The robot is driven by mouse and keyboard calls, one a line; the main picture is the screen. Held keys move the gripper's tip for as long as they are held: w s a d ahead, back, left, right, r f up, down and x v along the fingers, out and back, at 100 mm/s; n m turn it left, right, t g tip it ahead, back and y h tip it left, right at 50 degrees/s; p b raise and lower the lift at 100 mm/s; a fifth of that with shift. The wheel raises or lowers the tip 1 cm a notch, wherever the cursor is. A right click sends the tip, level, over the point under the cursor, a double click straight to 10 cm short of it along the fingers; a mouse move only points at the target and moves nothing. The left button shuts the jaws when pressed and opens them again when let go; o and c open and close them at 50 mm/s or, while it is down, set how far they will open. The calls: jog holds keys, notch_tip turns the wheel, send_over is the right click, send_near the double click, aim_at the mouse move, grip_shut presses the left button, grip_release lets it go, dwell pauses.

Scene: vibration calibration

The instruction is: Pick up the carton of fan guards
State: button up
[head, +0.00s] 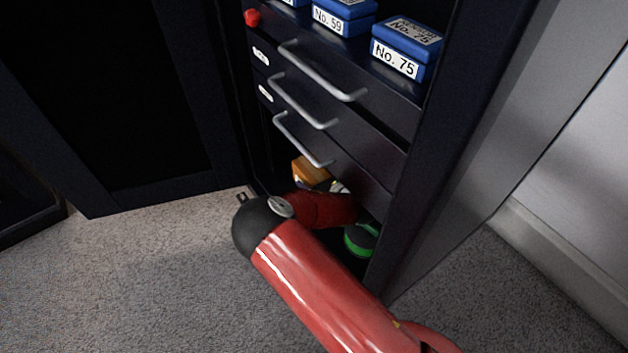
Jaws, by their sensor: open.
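An orange-brown box (311,170) sits in the low open space of the dark cabinet, under the drawers. It may be the carton of fan guards, but I can read no label on it. My red arm reaches into this low space, and its forearm passes just in front of and below the box. My gripper is hidden inside the cabinet behind the arm and the drawer fronts, so I cannot see how near it is to the box.
A green round thing (360,240) lies in the low space right of my arm. Drawers with grey handles (300,102) are shut above. Blue boxes No. 59 (343,16) and No. 75 (406,48) stand on top. An open dark door (120,100) is left; carpet (130,275) is clear.

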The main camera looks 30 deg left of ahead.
jog(key=c, duration=1.3)
jog(key=shift+o, duration=0.2)
jog(key=shift+r, duration=0.1)
